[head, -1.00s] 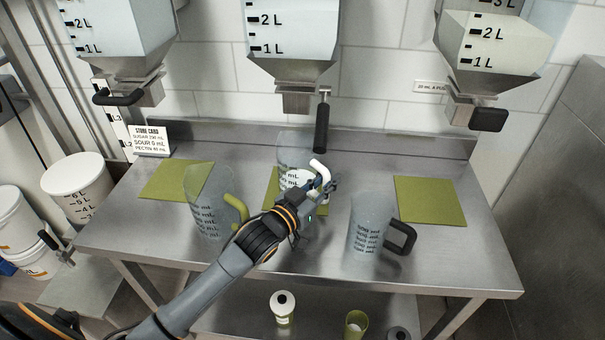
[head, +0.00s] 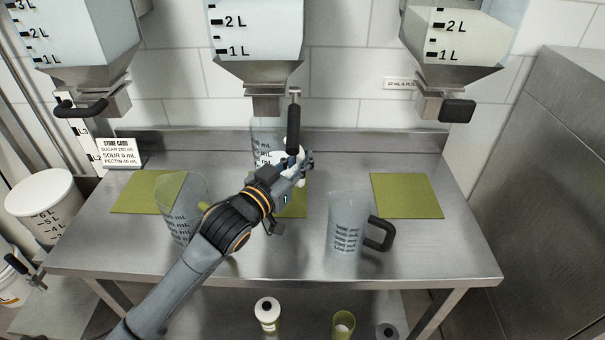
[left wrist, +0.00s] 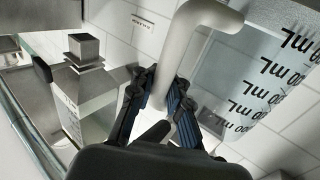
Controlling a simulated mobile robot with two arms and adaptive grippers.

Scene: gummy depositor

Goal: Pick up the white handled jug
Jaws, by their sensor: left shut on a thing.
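The clear jug with the white handle (head: 268,134) stands at the middle back of the steel table, under the middle hopper. Its white handle shows large in the left wrist view (left wrist: 190,45), with the jug wall and its mL marks (left wrist: 262,75) to the right. My left gripper (head: 303,163) is shut on this handle; its fingers (left wrist: 160,108) lie on both sides of the handle's lower part. My arm and gripper hide the jug's base, so I cannot see whether it touches the mat (head: 294,205). My right gripper is not in view.
A green-handled jug (head: 178,222) stands at left, close to my forearm. A black-handled jug (head: 346,225) stands at right. The middle hopper's black lever (head: 293,128) hangs just above my gripper. A card (head: 118,152) stands at back left. The right green mat (head: 407,195) is empty.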

